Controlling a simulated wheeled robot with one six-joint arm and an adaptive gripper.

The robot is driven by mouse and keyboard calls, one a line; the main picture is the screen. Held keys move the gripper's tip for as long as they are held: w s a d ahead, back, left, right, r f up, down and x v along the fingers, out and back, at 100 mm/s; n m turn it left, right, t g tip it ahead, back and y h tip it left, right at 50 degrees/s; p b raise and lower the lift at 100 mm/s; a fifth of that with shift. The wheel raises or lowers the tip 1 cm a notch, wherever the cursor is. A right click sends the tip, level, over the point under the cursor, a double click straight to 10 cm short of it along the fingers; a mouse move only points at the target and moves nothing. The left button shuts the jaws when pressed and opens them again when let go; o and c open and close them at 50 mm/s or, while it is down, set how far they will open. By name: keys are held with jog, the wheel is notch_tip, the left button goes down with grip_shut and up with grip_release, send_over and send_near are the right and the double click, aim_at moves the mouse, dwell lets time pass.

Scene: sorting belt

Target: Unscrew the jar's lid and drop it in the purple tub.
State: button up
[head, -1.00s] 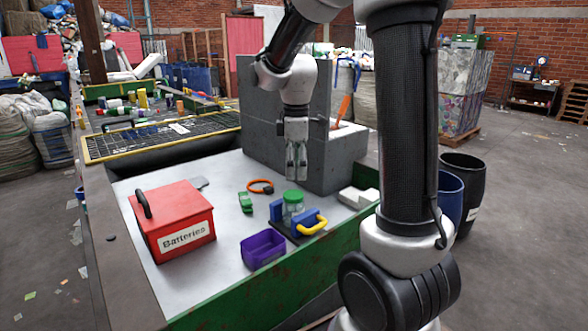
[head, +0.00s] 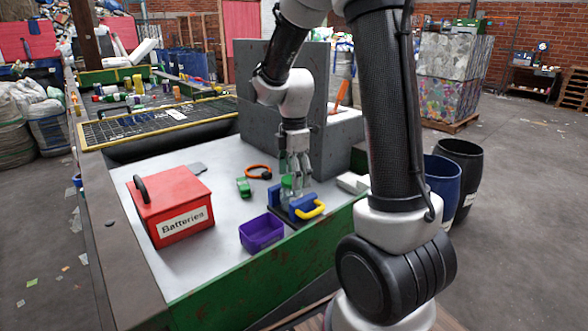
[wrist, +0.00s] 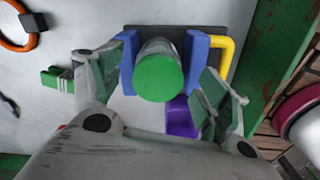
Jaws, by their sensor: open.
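The jar (head: 293,197) stands upright between the blue jaws (head: 302,206) of a clamp with a yellow handle. Its green lid (wrist: 158,78) is on top; the lid also shows in the head view (head: 287,182). My gripper (head: 295,175) is open and points down just over the jar. In the wrist view its fingers (wrist: 165,90) stand apart to the left and right of the lid. I cannot tell whether either finger touches it. The purple tub (head: 262,232) sits at the table's front edge and looks empty; part of it shows in the wrist view (wrist: 181,120).
A red Batteries box (head: 172,210) stands at the left of the table. A green object (head: 243,187) and an orange ring (head: 259,172) lie behind the tub. A grey block wall (head: 262,120) rises behind the gripper. The white table (head: 215,255) is clear between box and tub.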

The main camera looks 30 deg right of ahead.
jog(key=c, duration=1.1)
jog(key=n, duration=0.5)
jog(key=shift+f, duration=0.1)
jog(key=shift+s+n, duration=0.1)
jog(key=shift+n, duration=0.3)
jog(key=n, duration=0.5)
jog(key=shift+n, duration=0.4)
